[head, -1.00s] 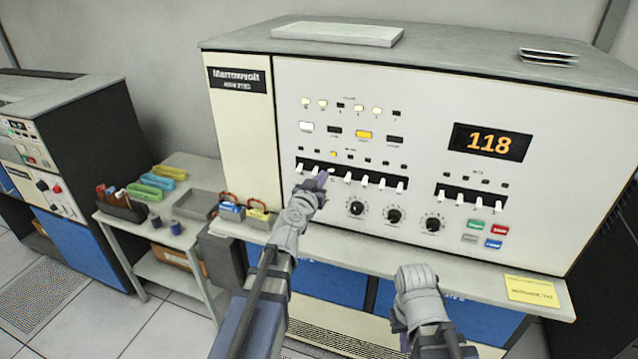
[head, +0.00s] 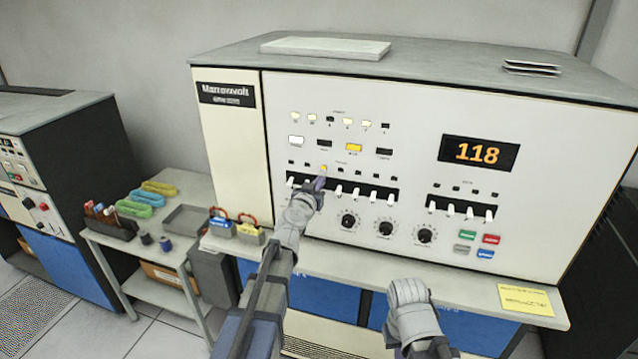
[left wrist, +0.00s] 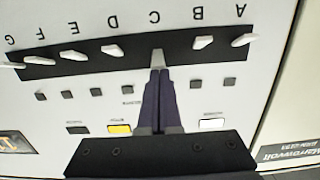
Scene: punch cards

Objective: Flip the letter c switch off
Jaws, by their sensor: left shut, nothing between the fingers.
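A row of white lever switches sits in a black strip (head: 400,192) on the console's front. In the left wrist view, upside down, letters A to G mark them. Switch A (left wrist: 245,40), switch B (left wrist: 203,42) and switch D (left wrist: 113,50) show clearly. My left gripper (head: 319,183) is shut and empty, its tip at the third place, switch C. It also shows in the left wrist view (left wrist: 157,68), covering most or all of switch C; contact cannot be told. The small lamp (head: 323,168) above the third switch glows amber. My right gripper (head: 408,293) is low, away from the panel; its fingers are unclear.
Neighbouring levers stand close on both sides of the left fingertips. The display (head: 479,153) reads 118. A side table (head: 165,258) stands left.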

